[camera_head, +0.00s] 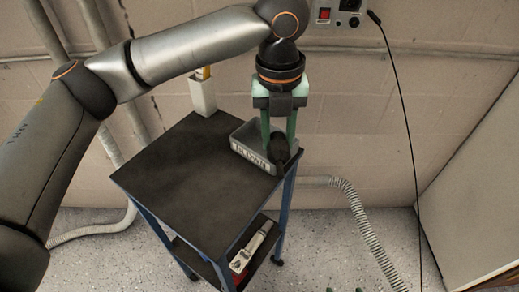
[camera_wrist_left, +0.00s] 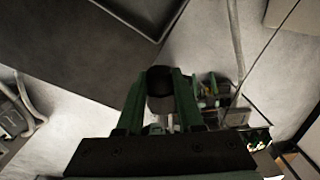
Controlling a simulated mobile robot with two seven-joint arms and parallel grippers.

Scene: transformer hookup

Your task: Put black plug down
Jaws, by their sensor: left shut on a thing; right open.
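My left gripper (camera_head: 279,147) points down at the right end of a grey bin on the cart. It is shut on the black plug (camera_head: 278,150), which shows as a dark round end between the green fingers in the left wrist view (camera_wrist_left: 160,82). In the head view the plug overlaps the bin's right end; whether it touches the bin floor I cannot tell. My right gripper (camera_head: 358,290) shows only as two green fingertips, apart, at the bottom edge.
The labelled grey bin (camera_head: 250,155) stands at the back right corner of the dark cart top (camera_head: 185,185), which is otherwise mostly clear. A white box (camera_head: 203,95) stands behind it. A black cable (camera_head: 400,100) hangs from the wall panel at right. A tool lies on the lower shelf.

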